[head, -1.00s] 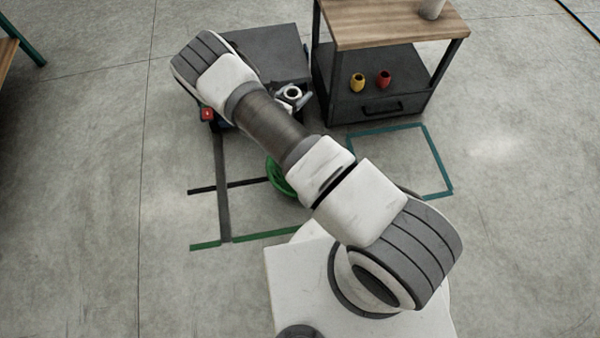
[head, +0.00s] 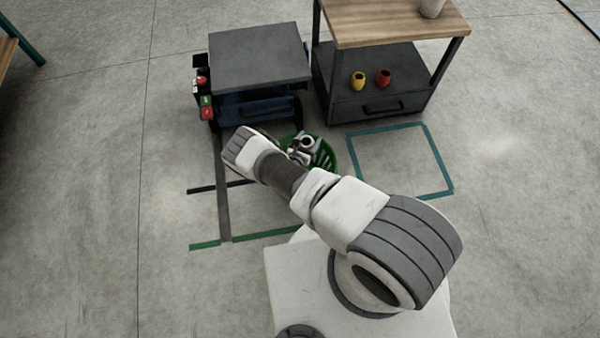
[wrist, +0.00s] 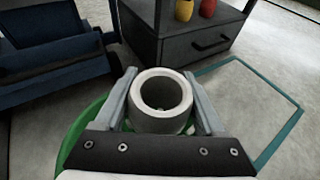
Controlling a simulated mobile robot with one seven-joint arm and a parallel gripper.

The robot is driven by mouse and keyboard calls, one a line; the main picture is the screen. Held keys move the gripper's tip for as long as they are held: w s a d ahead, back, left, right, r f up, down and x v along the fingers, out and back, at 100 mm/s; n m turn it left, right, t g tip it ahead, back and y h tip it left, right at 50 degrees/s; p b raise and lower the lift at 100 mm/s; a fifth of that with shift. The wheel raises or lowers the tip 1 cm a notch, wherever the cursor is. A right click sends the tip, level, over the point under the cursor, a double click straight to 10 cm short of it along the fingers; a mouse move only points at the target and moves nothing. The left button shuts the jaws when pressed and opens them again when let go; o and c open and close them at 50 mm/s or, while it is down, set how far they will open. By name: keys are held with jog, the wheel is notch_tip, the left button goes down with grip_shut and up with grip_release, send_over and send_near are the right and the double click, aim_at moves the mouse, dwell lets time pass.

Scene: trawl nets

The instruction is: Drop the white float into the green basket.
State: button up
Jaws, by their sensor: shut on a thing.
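The white float (wrist: 160,98) is a short ring-shaped piece with a hole through it. In the wrist view my gripper (wrist: 163,100) is shut on it, one finger on each side. The green basket (wrist: 85,128) is below and behind the float in that view, partly hidden by the gripper. In the head view the green basket (head: 326,160) stands on the floor, and my gripper (head: 311,148) is over it. The float is small there and hard to make out against the gripper.
A dark cart (head: 258,58) stands behind the basket. To its right is a wood-topped shelf unit (head: 390,25) with a yellow float (head: 358,81) and a red float (head: 383,78) on its lower shelf. A teal floor outline (head: 447,170) encloses empty floor at right.

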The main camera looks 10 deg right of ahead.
notch_tip(320, 180, down, 5)
jog(key=b, duration=0.3)
jog(key=shift+b, duration=0.4)
jog(key=o, duration=1.3)
